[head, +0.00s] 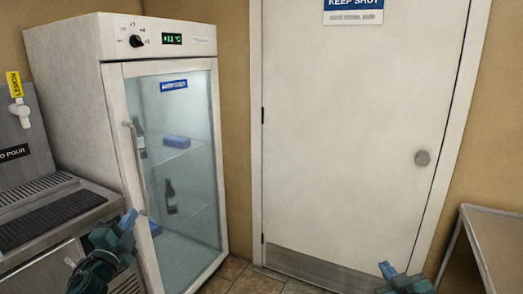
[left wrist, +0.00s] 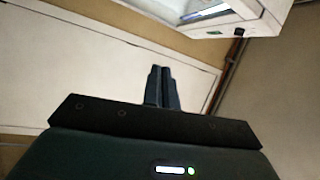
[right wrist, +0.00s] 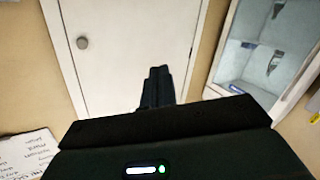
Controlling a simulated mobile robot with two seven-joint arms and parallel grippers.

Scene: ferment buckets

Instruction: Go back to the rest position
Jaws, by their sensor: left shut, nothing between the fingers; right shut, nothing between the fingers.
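My left gripper (head: 128,220) is at the lower left, in front of the glass-door fridge and beside the tap counter. It is shut and empty; its fingers lie together in the left wrist view (left wrist: 161,88). My right gripper (head: 386,270) is at the bottom edge, in front of the lower part of the white door, and only its tip and a bit of wrist show. It is also shut and empty, with closed fingers in the right wrist view (right wrist: 157,85).
The fridge (head: 68,110) holds dark bottles and blue items behind its closed glass. The white door (head: 345,120) is shut. A written sheet (right wrist: 28,155) shows in the right wrist view.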

